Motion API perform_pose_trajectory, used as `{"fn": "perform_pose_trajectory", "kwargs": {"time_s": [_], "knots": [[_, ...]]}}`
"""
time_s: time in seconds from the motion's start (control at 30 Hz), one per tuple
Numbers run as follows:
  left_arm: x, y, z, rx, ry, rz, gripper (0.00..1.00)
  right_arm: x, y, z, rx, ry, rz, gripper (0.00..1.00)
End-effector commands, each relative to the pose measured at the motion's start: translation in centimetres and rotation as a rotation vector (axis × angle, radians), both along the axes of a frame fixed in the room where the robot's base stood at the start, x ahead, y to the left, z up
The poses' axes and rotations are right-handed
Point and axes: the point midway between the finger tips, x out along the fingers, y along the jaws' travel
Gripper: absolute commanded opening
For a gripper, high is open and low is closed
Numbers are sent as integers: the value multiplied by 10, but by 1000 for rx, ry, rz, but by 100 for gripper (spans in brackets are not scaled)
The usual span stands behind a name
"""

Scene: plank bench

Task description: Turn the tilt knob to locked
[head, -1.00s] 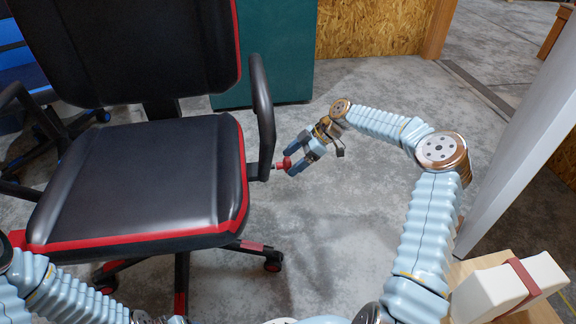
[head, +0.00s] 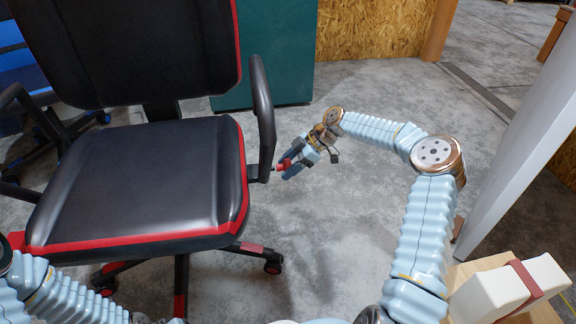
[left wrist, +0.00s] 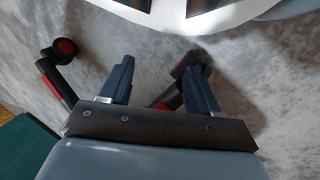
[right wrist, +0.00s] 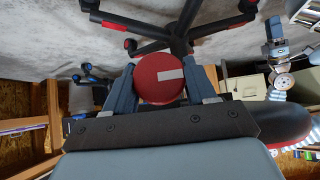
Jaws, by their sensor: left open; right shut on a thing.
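The tilt knob (head: 283,164) is a red knob on a short stem at the right side of the black and red office chair (head: 140,175), below the armrest. In the right wrist view the knob (right wrist: 158,88) shows its round red face, with a pale bar running from its middle to the right. My right gripper (head: 289,167) is shut on the knob, one finger on each side. I see no lock marking. My left gripper (left wrist: 159,75) is open and empty in the left wrist view, above floor and parts of the chair's base.
The armrest (head: 262,110) rises just above the knob. A green cabinet (head: 290,60) stands behind the chair. A wooden surface with a white, brown-banded object (head: 490,300) is at the lower right. Bare concrete floor lies right of the chair.

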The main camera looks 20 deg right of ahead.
Motion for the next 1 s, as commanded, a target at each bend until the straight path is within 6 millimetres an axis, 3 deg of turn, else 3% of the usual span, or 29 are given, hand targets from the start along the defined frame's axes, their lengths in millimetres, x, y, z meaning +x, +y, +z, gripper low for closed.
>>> {"fn": "perform_pose_trajectory", "kwargs": {"time_s": [0.53,1.0], "knots": [[-1,0,14,0,2,-2,62,3,1,1,70,268,0,25],[0,0,2,0,1,0,62,3,0,-2,142,541,1,25]]}}
